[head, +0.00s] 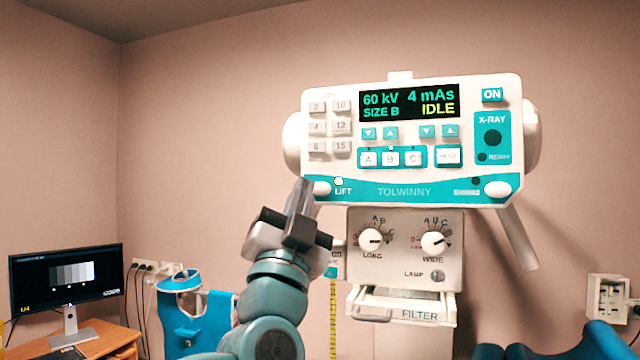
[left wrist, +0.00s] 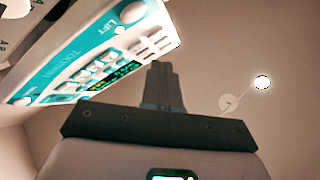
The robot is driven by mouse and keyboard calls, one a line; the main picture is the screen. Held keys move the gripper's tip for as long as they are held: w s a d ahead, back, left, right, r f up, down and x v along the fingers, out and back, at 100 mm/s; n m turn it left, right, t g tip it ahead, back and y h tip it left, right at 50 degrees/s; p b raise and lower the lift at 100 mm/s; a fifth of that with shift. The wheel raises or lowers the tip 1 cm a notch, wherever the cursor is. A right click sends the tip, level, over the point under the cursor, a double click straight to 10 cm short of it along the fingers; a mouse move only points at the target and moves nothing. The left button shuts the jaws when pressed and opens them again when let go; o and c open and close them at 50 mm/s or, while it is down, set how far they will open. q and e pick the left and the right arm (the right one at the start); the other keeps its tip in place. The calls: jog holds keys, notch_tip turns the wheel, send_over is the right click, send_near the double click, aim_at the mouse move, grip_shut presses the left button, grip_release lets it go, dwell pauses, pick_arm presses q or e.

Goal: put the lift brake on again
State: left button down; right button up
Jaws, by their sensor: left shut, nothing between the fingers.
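The X-ray control head (head: 412,192) hangs in the middle of the head view, with a teal band along its lower edge. At the band's left end is the white oval LIFT button (head: 322,188), with a small white round lamp (head: 339,181) beside it. My left gripper (head: 303,184) is shut and empty, pointing up, and its tips overlap the button's left side in the picture. I cannot tell whether they touch. In the left wrist view the shut fingers (left wrist: 163,85) lie below the LIFT button (left wrist: 132,12), apart from it in the picture. My right gripper is not in view.
A similar white oval button (head: 497,188) is at the band's right end. Below hang the collimator with two knobs (head: 371,240) and the FILTER tray (head: 420,314). A monitor (head: 66,277) stands on a desk at left. Wall space left of the head is clear.

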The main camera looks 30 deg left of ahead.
aim_at(320, 189)
pick_arm(q)
jog(key=w, duration=0.2)
jog(key=w+a+p, duration=0.1)
jog(key=w, duration=0.1)
jog(key=shift+w+a+f, duration=0.1)
jog(key=shift+w+a, duration=0.05)
jog(key=shift+w, duration=0.15)
jog(key=shift+s, duration=0.1)
dwell(0.5)
dwell(1.2)
jog(key=shift+w, duration=0.5)
